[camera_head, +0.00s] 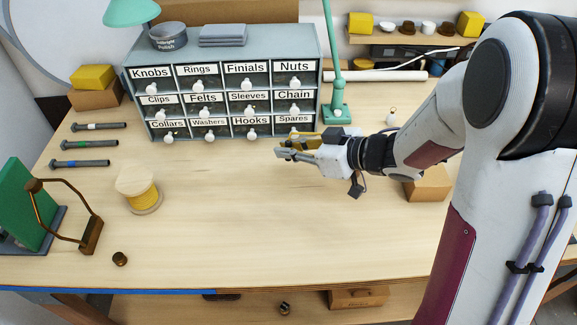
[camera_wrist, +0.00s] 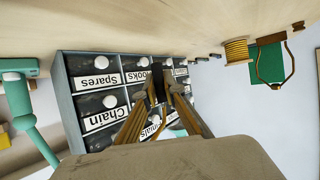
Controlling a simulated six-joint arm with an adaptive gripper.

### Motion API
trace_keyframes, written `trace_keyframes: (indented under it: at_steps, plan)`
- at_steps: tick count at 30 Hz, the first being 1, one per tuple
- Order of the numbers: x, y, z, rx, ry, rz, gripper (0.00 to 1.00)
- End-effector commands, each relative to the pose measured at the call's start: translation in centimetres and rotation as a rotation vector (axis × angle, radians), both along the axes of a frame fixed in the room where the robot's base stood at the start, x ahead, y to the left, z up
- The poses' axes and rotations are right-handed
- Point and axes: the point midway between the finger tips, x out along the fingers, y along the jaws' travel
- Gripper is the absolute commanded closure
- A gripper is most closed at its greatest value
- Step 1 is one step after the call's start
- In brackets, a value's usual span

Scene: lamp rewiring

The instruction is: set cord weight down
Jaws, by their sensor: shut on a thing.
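My gripper (camera_head: 285,154) is above the table in front of the drawer cabinet's right part, its fingers pointing left. In the wrist view, which looks upside down, its two fingers (camera_wrist: 162,94) close on a small dark piece (camera_wrist: 157,84), which I take to be the cord weight. Its full shape is hidden by the fingers. The head view is too small to show it clearly. I cannot tell its exact height above the wooden table (camera_head: 260,230), but no contact with the table shows.
The labelled drawer cabinet (camera_head: 222,87) stands behind my gripper, with a green lamp post (camera_head: 335,80) to its right. A yellow spool (camera_head: 138,190), a small brass piece (camera_head: 120,259) and a green stand (camera_head: 25,208) are at left. The middle front of the table is clear.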

Motion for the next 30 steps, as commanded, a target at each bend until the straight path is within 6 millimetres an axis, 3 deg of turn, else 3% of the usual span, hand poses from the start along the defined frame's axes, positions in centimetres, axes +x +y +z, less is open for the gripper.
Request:
trace_keyframes:
  at_steps: [6, 20, 30]
  plan:
    - [0.0, 0.0, -1.6, 0.0, 0.001, 0.0, 1.0]
    - [0.0, 0.0, -1.9, 0.0, 0.0, 0.0, 1.0]
    - [0.0, 0.0, -4.7, 0.0, 0.002, 0.0, 1.0]
